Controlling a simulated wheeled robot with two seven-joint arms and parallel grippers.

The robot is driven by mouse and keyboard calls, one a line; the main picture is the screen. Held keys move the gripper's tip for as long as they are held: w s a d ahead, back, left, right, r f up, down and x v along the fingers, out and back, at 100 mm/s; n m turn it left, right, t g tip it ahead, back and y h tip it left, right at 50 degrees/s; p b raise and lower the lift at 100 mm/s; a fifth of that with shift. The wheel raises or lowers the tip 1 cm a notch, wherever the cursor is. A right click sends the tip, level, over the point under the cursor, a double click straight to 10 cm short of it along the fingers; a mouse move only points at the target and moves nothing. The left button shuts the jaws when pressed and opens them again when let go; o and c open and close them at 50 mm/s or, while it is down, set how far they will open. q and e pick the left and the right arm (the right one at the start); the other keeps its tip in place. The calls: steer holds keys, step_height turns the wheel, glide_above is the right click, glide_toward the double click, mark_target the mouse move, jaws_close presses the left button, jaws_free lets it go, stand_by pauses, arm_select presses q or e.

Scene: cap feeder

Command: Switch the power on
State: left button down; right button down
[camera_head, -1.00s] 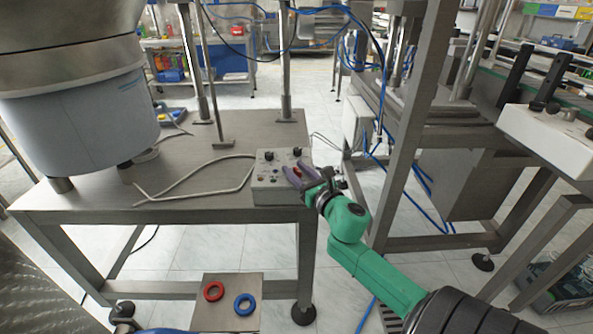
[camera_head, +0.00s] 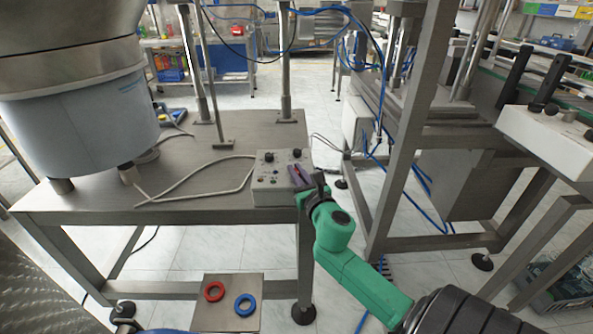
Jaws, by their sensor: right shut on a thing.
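A grey control box (camera_head: 272,184) with dark knobs on its top and small controls on its sloped front sits at the right front corner of the steel table. My right gripper (camera_head: 300,174) is at the right end of the box front, its purple fingers closed on a small part there. I take this part to be the power switch, but the fingers hide it. My left gripper does not show.
The steel table (camera_head: 100,197) carries a large metal bowl feeder (camera_head: 75,115) at left and a looped pale cable (camera_head: 200,188). A low plate (camera_head: 228,312) holds a red ring (camera_head: 213,291) and a blue ring (camera_head: 245,304).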

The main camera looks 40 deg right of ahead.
steer(key=m+g+h+p, duration=0.1)
steer(key=h, duration=0.1)
steer(key=m+g+h, duration=0.1)
steer(key=m+h, duration=0.1)
steer(key=h, duration=0.1)
steer(key=shift+a+r+m+p, duration=0.1)
steer(key=shift+r+m+p, duration=0.05)
steer(key=shift+m+p, duration=0.2)
steer(key=m+g+h+p, duration=0.1)
steer(key=m+g+h, duration=0.1)
steer(key=g+h, duration=0.1)
steer(key=shift+m, duration=0.25)
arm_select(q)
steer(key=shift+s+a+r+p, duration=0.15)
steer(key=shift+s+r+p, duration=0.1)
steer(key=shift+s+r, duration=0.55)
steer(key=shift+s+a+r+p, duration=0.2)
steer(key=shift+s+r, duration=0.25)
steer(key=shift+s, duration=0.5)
arm_select(e)
steer(key=shift+m+g+h, duration=1.7)
steer(key=shift+m+g, duration=0.2)
steer(key=shift+g, duration=0.7)
steer(key=shift+f, duration=0.2)
steer(key=c, duration=0.9)
jaws_free()
